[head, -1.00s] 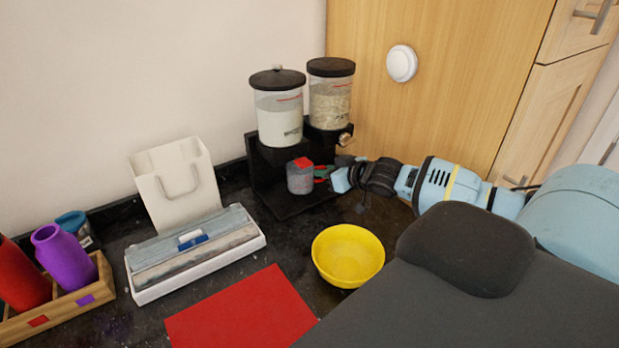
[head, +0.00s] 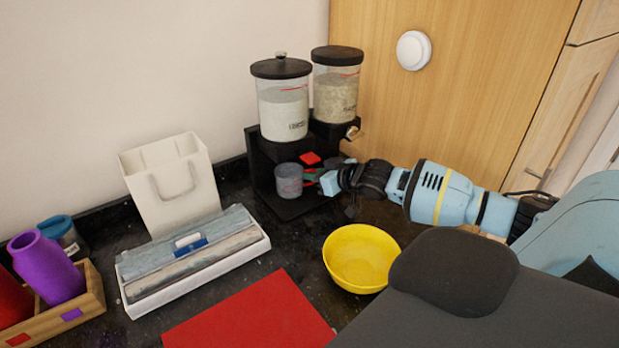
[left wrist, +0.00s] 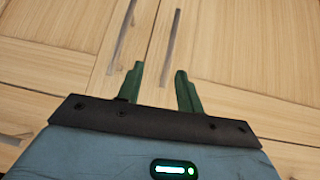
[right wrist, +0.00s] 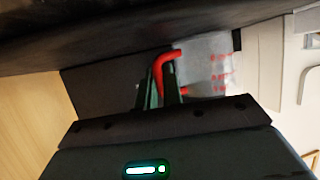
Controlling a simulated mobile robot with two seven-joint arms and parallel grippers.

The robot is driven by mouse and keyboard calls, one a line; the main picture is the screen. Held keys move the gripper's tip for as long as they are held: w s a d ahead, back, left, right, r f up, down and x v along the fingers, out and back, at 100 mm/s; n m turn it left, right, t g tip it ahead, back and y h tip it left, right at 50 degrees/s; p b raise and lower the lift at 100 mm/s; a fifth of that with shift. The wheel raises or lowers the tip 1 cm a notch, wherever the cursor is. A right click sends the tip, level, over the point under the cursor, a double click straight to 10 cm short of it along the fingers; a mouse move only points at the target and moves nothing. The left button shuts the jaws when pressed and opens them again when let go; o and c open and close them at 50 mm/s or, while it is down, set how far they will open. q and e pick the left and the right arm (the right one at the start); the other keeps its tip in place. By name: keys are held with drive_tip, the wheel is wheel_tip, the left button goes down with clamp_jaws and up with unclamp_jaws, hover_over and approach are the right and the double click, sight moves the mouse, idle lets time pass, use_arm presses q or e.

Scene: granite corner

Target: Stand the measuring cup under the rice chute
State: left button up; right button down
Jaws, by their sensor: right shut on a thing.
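The measuring cup (head: 288,181) is a grey, see-through cup with a red handle, upright below the left, white-filled canister (head: 283,108) of the black dispenser. I cannot tell whether it touches the dispenser's base (head: 290,208). My right gripper (head: 318,179) comes from the right and is shut on the cup's red handle. The right wrist view shows the handle (right wrist: 163,66) between the fingers and red marks on the clear cup wall (right wrist: 214,62). The canister labels are too small to read. My left gripper (left wrist: 160,88) is open and empty, facing cabinet doors.
The second canister (head: 337,95) holds beige flakes; a red patch (head: 310,158) shows below it. A yellow bowl (head: 361,259) stands in front of my right arm. A white bag (head: 170,185), a long box (head: 190,260), a red mat (head: 250,315) and a wooden rack (head: 85,305) lie leftward.

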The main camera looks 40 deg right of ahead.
drive_tip(key=shift+f, duration=0.1)
drive_tip(key=c, duration=1.5)
unclamp_jaws()
drive_tip(key=shift+c, duration=0.2)
